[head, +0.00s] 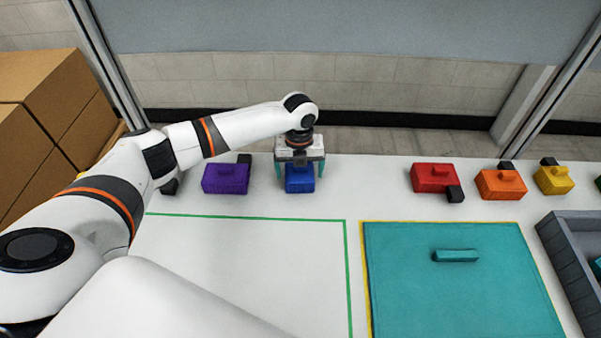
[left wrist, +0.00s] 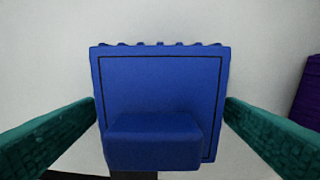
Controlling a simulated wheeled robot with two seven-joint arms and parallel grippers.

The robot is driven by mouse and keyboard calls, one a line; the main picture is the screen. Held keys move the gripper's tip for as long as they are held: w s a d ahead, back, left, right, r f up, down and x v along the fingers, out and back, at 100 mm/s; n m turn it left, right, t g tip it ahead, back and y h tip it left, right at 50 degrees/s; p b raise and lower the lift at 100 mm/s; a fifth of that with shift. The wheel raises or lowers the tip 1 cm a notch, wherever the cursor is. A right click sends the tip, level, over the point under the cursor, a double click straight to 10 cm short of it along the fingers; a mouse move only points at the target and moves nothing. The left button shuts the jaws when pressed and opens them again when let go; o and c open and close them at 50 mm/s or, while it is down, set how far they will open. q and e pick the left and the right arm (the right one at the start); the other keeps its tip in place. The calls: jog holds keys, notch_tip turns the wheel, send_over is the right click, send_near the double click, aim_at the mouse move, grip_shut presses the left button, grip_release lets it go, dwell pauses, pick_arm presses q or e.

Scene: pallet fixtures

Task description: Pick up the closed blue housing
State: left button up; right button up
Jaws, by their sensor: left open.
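The blue housing (head: 299,184) stands at the back of the white table, left of the middle in the head view. In the left wrist view the blue housing (left wrist: 162,90) fills the centre, with a raised block on its top face and a thin dark outline around that face. My left gripper (head: 300,172) is over it, pointing down. Its teal fingers are apart, one on each side of the housing, and in the wrist view small gaps seem to show between fingers and housing. My right gripper is not in view.
A purple housing (head: 226,178) stands to the left. Red (head: 434,178), orange (head: 501,184) and yellow (head: 554,180) housings stand to the right. A teal mat (head: 450,295) bears a teal bar (head: 456,256). A grey bin (head: 570,260) is at the right. The green-outlined area (head: 250,260) looks clear.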

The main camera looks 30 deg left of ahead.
pick_arm(q)
jog(key=shift+c, duration=0.2)
jog(key=c, duration=1.1)
